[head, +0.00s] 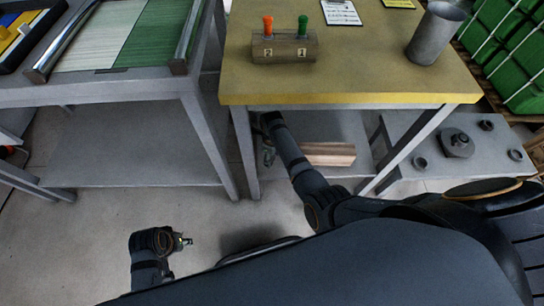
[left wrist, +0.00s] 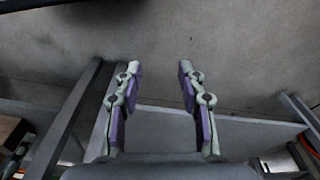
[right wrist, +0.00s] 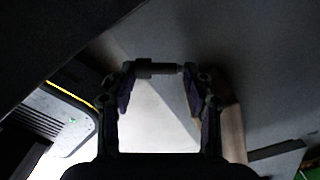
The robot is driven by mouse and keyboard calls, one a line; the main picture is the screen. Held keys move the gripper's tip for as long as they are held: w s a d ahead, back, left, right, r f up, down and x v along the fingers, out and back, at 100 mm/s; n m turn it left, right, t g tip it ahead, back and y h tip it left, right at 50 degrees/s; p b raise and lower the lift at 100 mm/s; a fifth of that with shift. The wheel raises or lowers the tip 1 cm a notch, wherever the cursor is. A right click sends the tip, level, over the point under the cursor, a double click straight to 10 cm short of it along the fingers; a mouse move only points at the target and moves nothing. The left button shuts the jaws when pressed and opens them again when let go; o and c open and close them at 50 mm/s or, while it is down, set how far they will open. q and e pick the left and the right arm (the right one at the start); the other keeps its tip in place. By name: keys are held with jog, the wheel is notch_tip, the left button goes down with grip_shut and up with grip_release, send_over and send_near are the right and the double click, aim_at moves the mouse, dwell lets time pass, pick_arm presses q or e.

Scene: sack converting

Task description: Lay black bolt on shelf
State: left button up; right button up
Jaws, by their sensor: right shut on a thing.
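My right gripper (right wrist: 158,70) is shut on the black bolt (right wrist: 157,68), which lies crosswise between the fingertips in the right wrist view. In the head view my right arm reaches under the yellow-edged table, and the right gripper (head: 268,152) is at the left end of the grey lower shelf (head: 345,128). The bolt cannot be made out there. Whether it touches the shelf is unclear. My left gripper (head: 184,241) is low over the floor, away from the table. Its fingers (left wrist: 158,72) are apart and empty in the left wrist view.
A wooden block (head: 328,153) lies on the lower shelf, right of my right gripper. The table top (head: 350,70) above limits height. A table leg (head: 245,150) stands close on the left. A grey bench (head: 470,150) with metal parts stands at right.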

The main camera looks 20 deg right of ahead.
aim_at(272, 160)
pick_arm(q)
notch_tip(272, 160, up, 5)
jog(key=d+b, duration=0.1)
jog(key=b, duration=0.1)
pick_arm(e)
jog(key=shift+f, duration=0.95)
jog(key=shift+f+b, duration=0.7)
jog(key=shift+f, duration=0.1)
pick_arm(q)
jog(key=shift+t+h, duration=0.5)
jog(key=shift+t, duration=0.4)
jog(key=shift+w+d+f+b, duration=0.1)
jog(key=shift+d+f+b, duration=0.15)
jog(key=shift+f, duration=0.5)
jog(key=shift+w+d+f+b, duration=0.1)
jog(key=shift+d+f+b, duration=0.15)
jog(key=shift+f, duration=0.45)
jog(key=shift+d+f+b, duration=0.15)
jog(key=shift+d+f, duration=0.15)
jog(key=shift+f, duration=0.45)
pick_arm(e)
jog(key=shift+f, duration=0.55)
jog(key=o, duration=1.3)
jog(key=shift+c, duration=0.2)
jog(key=shift+r, duration=0.1)
notch_tip(272, 160, up, 7)
jog(key=shift+r, duration=0.2)
